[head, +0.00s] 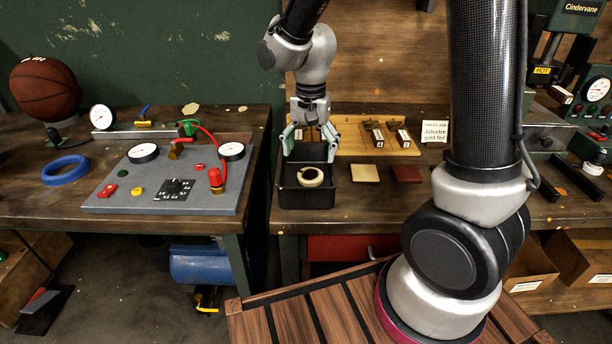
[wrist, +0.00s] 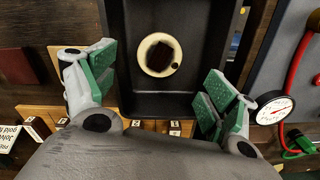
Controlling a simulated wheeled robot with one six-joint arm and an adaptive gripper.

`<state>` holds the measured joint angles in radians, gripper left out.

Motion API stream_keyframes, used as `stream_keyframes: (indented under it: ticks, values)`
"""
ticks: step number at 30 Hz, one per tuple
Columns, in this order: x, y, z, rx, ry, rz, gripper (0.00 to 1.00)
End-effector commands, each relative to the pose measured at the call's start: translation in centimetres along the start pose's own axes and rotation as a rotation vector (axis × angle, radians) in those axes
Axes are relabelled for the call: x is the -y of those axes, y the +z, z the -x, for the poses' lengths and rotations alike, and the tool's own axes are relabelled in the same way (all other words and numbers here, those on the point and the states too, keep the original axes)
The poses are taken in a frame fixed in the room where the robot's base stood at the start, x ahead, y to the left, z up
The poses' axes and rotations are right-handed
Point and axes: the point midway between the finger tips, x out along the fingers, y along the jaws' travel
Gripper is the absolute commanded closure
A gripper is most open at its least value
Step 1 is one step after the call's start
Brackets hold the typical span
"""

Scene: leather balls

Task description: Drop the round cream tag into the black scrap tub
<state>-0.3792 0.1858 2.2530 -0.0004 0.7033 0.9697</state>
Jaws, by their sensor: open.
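The black scrap tub (head: 303,197) stands on the wooden bench below my gripper. The round cream tag (head: 302,177) lies inside the tub, and it also shows in the wrist view (wrist: 148,66) with a dark square mark and a small dark hole on its face. My gripper (head: 309,150) is above the tub's back part with its green-padded fingers spread wide. In the wrist view the open gripper (wrist: 155,90) has nothing between its fingers, and the tag is apart from both of them.
A cream square (head: 364,173) and a dark red square (head: 407,173) lie right of the tub. Behind them is a wooden rack (head: 350,140) with stamps. A grey panel (head: 120,195) with gauges and a red hose stands left. A basketball (head: 45,88) is at far left.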

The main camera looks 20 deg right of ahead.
Motion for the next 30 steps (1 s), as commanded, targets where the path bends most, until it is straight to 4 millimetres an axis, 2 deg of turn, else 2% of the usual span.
stream_keyframes:
  ticks: [5,8,21,25,30]
  values:
    - [0.0,0.0,0.2,-0.001,-0.001,0.0,0.14]
    - [0.1,-0.1,1.1,-0.003,-0.004,0.0,0.14]
    - [0.1,-0.1,10.0,-0.002,-0.003,0.0,0.14]
    - [0.0,0.0,11.5,-0.001,-0.001,0.0,0.14]
    - [0.0,0.0,12.1,0.0,0.0,0.0,0.14]
